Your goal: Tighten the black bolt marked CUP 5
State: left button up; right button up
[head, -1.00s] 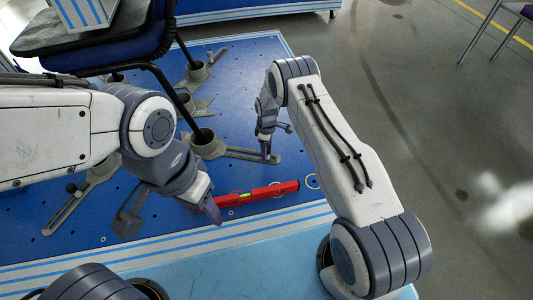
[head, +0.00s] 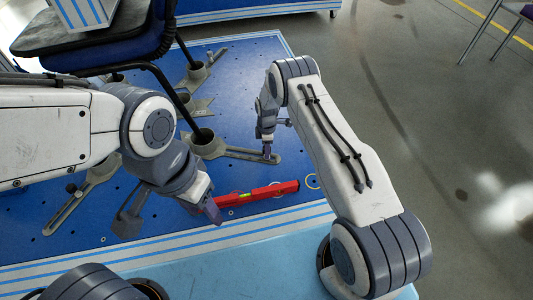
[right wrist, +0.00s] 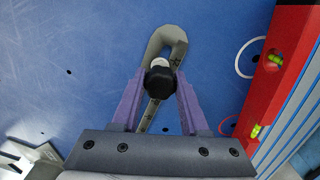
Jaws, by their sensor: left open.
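A black bolt (right wrist: 160,82) stands in the slot of a grey slotted arm (right wrist: 168,42) in the right wrist view. A pale shank or washer shows beside its dark head. My right gripper (right wrist: 160,78) has its purple fingers on both sides of the bolt head and appears closed against it. In the head view the right gripper (head: 268,147) is over the outer end of that grey arm (head: 240,153), and the bolt is hidden. No CUP 5 marking is legible. My left gripper (head: 207,208) is open and empty, near the left end of the red level.
A red spirit level (head: 262,194) lies on the blue platform (head: 150,215), right of the bolt in the right wrist view. Several grey cups on slotted arms (head: 193,72) hold the legs of a blue chair (head: 115,52).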

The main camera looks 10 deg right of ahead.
grip_shut()
jog(key=m, duration=0.4)
jog(key=o, duration=0.8)
grip_release()
notch_tip(320, 180, up, 9)
jog(key=p, duration=0.5)
jog(key=shift+r, duration=0.75)
jog(key=shift+r, duration=0.1)
